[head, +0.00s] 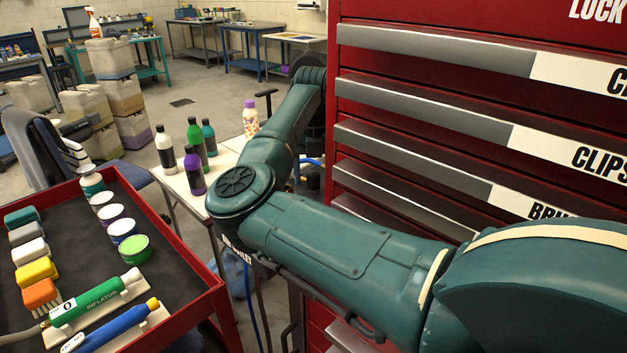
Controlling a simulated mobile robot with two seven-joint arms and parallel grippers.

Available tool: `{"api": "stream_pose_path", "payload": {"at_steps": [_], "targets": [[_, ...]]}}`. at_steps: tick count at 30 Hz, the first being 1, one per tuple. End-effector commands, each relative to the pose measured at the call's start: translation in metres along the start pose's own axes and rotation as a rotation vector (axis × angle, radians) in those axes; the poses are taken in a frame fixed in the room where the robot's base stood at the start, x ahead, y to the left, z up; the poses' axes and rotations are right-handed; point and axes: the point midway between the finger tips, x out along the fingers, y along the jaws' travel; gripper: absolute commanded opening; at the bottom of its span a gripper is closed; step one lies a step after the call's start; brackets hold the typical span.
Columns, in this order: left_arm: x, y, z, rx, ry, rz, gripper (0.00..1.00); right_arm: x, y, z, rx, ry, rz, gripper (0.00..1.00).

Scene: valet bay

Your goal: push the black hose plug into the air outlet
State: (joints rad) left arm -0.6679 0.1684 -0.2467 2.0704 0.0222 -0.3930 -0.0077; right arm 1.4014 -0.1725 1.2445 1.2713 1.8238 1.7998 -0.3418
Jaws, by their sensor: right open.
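I cannot make out the black hose plug or the air outlet; both may be hidden by my arm or the cabinet. My left gripper is not in view.
A red-rimmed cart (200,305) at lower left holds a green inflator (98,299), a blue tool (112,328), brushes and round tins. Bottles, including a purple one (194,172), stand on a white table (225,160) close to my elbow. Open floor lies behind.

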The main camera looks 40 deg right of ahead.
Motion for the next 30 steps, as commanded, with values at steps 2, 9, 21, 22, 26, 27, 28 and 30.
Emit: {"api": "stream_pose_path", "payload": {"at_steps": [2,9,21,22,26,27,28,30], "targets": [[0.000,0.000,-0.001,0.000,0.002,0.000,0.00,0.000,0.000,0.000,0.000,0.000,0.000,0.52],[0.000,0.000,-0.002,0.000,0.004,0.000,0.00,-0.001,0.000,0.000,0.000,0.000,0.000,0.33],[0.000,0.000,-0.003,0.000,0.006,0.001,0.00,-0.001,0.000,0.000,0.000,-0.001,0.000,0.06],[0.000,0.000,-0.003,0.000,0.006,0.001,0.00,-0.001,0.000,0.000,0.000,-0.001,0.000,0.06],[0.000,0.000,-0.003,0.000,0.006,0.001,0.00,-0.002,0.000,0.000,0.000,-0.002,0.000,0.06],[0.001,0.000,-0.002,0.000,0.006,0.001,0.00,-0.004,0.000,0.001,0.000,-0.002,0.001,0.06],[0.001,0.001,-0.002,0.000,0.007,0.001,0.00,-0.007,0.000,0.001,0.000,-0.003,0.001,0.06],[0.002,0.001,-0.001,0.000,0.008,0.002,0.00,-0.016,0.000,0.001,-0.001,-0.006,0.002,0.06]]}}
